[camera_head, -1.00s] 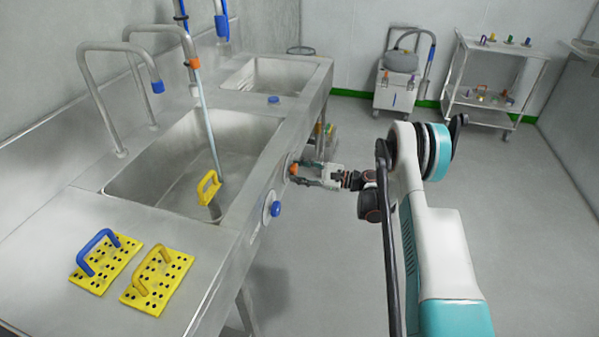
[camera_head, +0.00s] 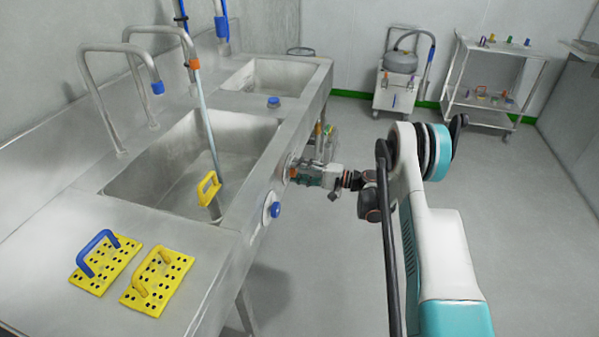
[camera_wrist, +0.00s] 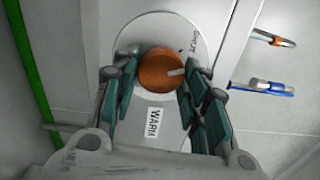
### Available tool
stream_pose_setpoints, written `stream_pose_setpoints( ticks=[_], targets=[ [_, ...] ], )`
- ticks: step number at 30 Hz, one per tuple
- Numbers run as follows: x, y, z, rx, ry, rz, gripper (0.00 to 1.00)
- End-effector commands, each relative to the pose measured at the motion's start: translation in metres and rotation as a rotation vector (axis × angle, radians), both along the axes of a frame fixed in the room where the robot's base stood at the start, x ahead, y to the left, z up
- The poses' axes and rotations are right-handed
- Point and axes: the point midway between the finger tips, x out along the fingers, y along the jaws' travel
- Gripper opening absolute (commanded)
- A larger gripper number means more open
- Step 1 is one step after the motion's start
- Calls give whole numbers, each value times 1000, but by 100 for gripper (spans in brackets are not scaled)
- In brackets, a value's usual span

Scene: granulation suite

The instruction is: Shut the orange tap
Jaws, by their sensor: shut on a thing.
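The orange tap (camera_wrist: 162,72) is a round knob with a pale pointer mark, on a pale disc on the sink's front panel. In the wrist view a label reading "WARM" (camera_wrist: 154,123) is fixed beside it. My gripper (camera_wrist: 158,84) is shut on the orange tap, with one finger on each side of it. The pointer mark points towards the right finger. In the head view my gripper (camera_head: 298,173) is at the sink front, and only a little of the orange tap (camera_head: 291,171) shows beside it.
A blue tap (camera_head: 274,209) on the same front panel is nearer the camera. The steel sink unit (camera_head: 232,240) stands left of my arm. Two yellow perforated plates with handles (camera_head: 160,283) lie on its top. The floor to the right is clear; a trolley (camera_head: 492,107) stands far back.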

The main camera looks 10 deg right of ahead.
Motion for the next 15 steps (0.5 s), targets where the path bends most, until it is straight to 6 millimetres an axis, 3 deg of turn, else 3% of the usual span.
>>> stream_pose_setpoints(
  ticks=[15],
  targets=[
    [-1,0,0,-171,-293,1,17]
  ],
)
